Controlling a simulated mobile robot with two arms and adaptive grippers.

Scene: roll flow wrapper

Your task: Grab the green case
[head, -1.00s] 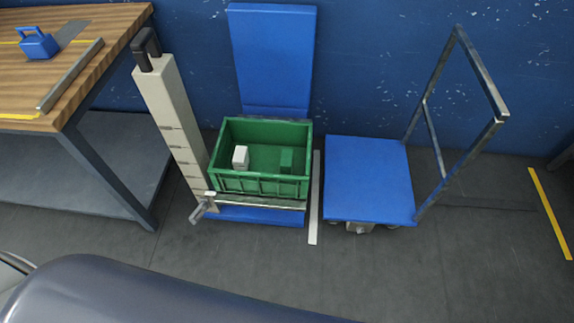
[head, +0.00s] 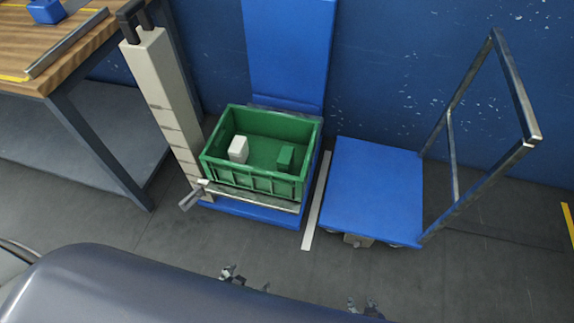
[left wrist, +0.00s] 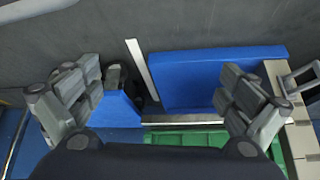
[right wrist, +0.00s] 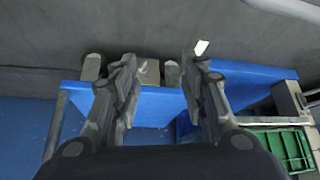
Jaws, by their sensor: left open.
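The green case (head: 250,181) is an open-topped crate with ribbed walls on a blue lift platform (head: 243,217) against the wall. A white block (head: 238,149) and a small green block (head: 285,158) lie inside it. My left gripper (head: 246,282) is below the case in the head view, open, empty and apart from it. Part of the case (left wrist: 185,138) shows beyond its fingers in the left wrist view. My right gripper (head: 362,307) is farther right, open and empty. The case (right wrist: 262,123) is at the right edge of the right wrist view. My dark body hides the gripper bases.
A beige post (head: 166,103) with a black top stands left of the case. A blue flat cart (head: 370,190) with a metal handle (head: 485,195) stands to the right. A wooden-topped table (head: 60,68) is at the left. Grey floor in front is clear.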

